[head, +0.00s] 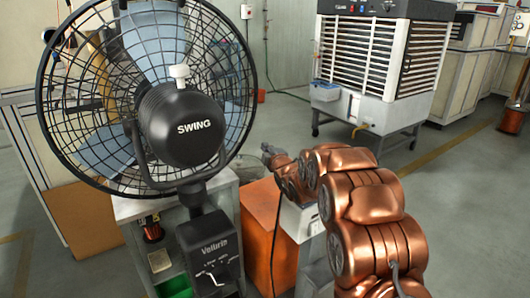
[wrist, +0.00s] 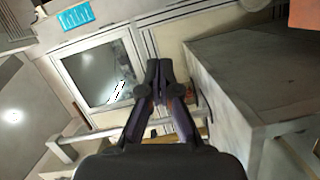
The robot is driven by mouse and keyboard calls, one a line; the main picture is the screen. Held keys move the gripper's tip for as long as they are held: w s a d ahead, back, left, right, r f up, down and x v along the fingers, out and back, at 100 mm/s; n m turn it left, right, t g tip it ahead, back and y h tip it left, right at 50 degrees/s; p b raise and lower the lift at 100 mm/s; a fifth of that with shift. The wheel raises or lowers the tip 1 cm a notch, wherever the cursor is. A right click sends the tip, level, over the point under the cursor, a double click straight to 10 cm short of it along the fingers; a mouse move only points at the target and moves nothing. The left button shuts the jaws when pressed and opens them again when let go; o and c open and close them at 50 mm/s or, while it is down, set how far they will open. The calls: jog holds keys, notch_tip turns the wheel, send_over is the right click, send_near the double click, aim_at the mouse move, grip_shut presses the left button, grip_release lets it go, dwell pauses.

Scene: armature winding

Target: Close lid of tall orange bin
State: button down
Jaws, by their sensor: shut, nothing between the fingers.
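The tall orange bin (head: 262,225) stands in the lower middle of the head view, just right of the fan's stand. Its right side is partly hidden by my arm. I cannot make out its lid clearly or tell how far it is open. My gripper (head: 267,151) is above and beyond the bin in the head view, apart from its visible orange side. In the wrist view my gripper (wrist: 158,70) has its fingertips together with nothing between them. The bin cannot be made out in the wrist view.
A large black fan (head: 180,122) stands close on the left, beside a cabinet (head: 122,208) with open shelves. A white air cooler (head: 370,65) on a wheeled stand is at the back. Grey floor (head: 460,200) is clear on the right. A grey box-like surface (wrist: 245,80) is right of my gripper.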

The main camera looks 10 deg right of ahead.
notch_tip(320, 180, up, 9)
dwell(0.3)
jog(key=shift+a+f, duration=0.1)
